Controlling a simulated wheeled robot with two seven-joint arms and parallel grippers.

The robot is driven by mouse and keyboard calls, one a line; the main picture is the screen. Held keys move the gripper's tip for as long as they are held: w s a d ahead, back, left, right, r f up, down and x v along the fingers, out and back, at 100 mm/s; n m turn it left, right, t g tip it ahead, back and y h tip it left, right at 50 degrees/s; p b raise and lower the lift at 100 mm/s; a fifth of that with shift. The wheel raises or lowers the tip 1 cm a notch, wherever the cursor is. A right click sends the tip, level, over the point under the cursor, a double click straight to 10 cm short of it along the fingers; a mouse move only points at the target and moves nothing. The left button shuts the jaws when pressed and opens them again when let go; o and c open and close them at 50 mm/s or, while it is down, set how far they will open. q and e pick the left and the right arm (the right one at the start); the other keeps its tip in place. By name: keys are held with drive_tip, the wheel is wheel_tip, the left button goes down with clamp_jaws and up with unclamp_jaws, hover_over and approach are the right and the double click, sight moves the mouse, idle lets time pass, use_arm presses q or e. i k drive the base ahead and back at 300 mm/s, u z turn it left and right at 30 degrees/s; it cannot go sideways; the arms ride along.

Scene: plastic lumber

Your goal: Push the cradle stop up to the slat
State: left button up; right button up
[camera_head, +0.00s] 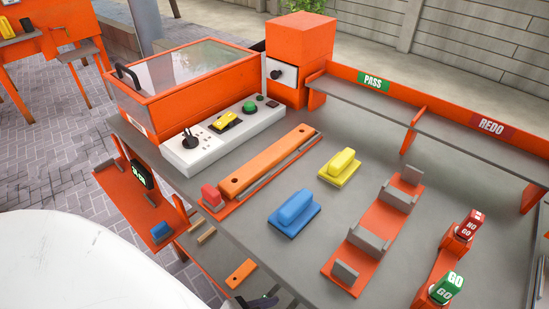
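The slat is a long orange bar (262,162) with a hole near each end, lying on the bench along a low cradle with a grey rail beside it. A small red block (212,195), which looks like the cradle stop, sits on the cradle's orange base at the slat's near-left end. A narrow gap seems to separate block and slat, but I cannot tell its exact width. A dark piece (262,301) at the bottom edge may be part of my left gripper; its fingers cannot be made out. My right gripper is not in view.
A blue-handled block (294,212) and a yellow one (340,167) stand right of the slat. A white control panel (222,137) lies behind-left. An orange fixture with grey uprights (376,236) and GO (446,288) and NO GO (467,227) blocks are farther right.

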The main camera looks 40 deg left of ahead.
sight(212, 198)
drive_tip(key=z, duration=0.45)
drive_tip(key=k, duration=0.2)
drive_tip(key=u, duration=1.8)
